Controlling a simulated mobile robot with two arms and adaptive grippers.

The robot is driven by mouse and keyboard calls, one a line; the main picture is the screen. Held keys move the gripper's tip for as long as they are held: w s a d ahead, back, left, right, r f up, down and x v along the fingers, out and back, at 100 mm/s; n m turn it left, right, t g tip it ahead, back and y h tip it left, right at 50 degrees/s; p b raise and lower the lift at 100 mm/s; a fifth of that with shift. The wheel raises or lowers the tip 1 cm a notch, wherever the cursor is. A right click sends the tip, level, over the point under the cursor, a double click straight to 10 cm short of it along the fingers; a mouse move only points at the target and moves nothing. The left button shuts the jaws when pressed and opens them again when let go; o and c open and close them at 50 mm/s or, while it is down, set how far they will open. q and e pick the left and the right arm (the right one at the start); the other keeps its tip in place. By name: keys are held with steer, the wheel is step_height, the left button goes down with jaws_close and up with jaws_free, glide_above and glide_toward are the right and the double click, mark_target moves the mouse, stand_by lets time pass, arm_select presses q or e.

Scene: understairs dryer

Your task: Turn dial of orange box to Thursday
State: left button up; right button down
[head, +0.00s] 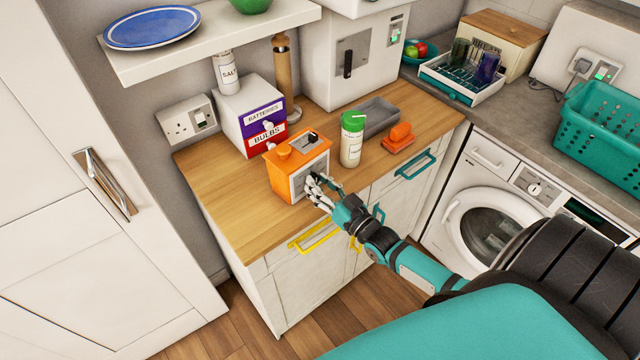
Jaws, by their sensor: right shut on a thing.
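The orange box (280,179) stands on the wooden worktop near its front edge. My left gripper is not in view.
A green-lidded shaker (351,142) stands just right of the box, with a grey tray (378,117) and an orange sponge-like item (398,136) beyond. A drawer box (246,122) labelled batteries and bulbs stands behind. Yellow (311,237) and teal handles project below the worktop.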

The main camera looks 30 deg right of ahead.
steer(key=shift+f, duration=0.15)
steer(key=c, duration=1)
jaws_free()
steer(key=s+d, duration=0.1)
steer(key=s, duration=1.1)
steer(key=shift+d+f, duration=0.2)
steer(key=shift+f, duration=0.1)
steer(key=s+a+f+g+h+b, duration=0.1)
steer(key=s+f+g, duration=0.25)
steer(key=f, duration=0.65)
steer(key=s+f+n+g, duration=0.1)
steer(key=s+f+g, duration=0.25)
steer(key=f, duration=0.75)
steer(key=s+a+f+g+h+b, duration=0.15)
steer(key=s+f, duration=0.25)
steer(key=f, duration=0.6)
steer(key=s+a+f+n+g, duration=0.1)
steer(key=s+a+f+g, duration=0.1)
steer(key=s+f, duration=0.3)
steer(key=s+a+f+g, duration=0.3)
steer(key=s+f+g, duration=0.1)
steer(key=s, duration=0.5)
steer(key=s+a+f+n+g+b, duration=0.1)
steer(key=s+a+f+g, duration=0.1)
steer(key=s+f, duration=0.4)
steer(key=shift+s+a+f+n+g, duration=0.3)
steer(key=shift+s+g, duration=0.25)
steer(key=shift+s, duration=0.1)
